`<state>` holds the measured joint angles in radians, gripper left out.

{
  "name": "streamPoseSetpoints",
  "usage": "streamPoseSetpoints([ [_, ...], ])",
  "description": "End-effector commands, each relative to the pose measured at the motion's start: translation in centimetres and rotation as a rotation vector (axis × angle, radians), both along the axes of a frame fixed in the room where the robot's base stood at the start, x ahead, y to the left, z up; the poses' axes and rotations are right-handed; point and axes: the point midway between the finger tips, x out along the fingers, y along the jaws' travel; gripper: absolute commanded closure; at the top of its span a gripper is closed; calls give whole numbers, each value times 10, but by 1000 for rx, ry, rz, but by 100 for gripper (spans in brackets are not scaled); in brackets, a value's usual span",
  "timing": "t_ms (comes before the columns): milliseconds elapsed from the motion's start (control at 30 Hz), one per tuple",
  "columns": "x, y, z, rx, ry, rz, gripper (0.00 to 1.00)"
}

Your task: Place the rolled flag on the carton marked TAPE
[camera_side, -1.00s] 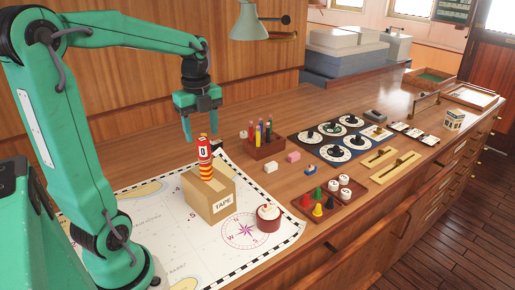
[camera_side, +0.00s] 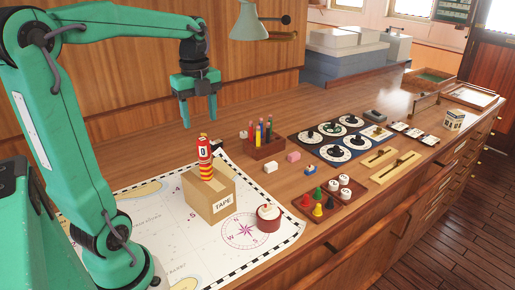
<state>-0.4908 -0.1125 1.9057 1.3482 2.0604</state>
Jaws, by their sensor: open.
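The carton marked TAPE (camera_side: 222,207) stands on the chart on the desk. On its top stands an upright red and yellow roll with a white patch marked 0, which looks like the rolled flag (camera_side: 204,160). My gripper (camera_side: 199,114) hangs above and behind the roll, fingers pointing down. It is open and empty, clear of the roll and the carton.
A round red and white tin (camera_side: 268,218) sits on the chart (camera_side: 170,225) right of the carton. A wooden pencil holder (camera_side: 264,147), small blocks, a tray of coloured pegs (camera_side: 330,199) and a dial panel (camera_side: 345,138) stand further right. A green lamp (camera_side: 249,20) hangs above. The desk behind the carton is mostly clear.

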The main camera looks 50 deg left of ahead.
Motion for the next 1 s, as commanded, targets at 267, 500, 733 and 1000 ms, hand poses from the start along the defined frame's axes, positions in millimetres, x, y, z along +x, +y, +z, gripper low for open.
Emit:
streamPoseSetpoints([
  [267, -2, -12, 1, 12, -26, 85, 45],
  [500, -9, -41, 0, 23, -101, 314, 45],
  [733, -19, -72, -3, 0, -193, 587, 45],
  [1000, -34, -104, -10, -78, -292, 905, 45],
])
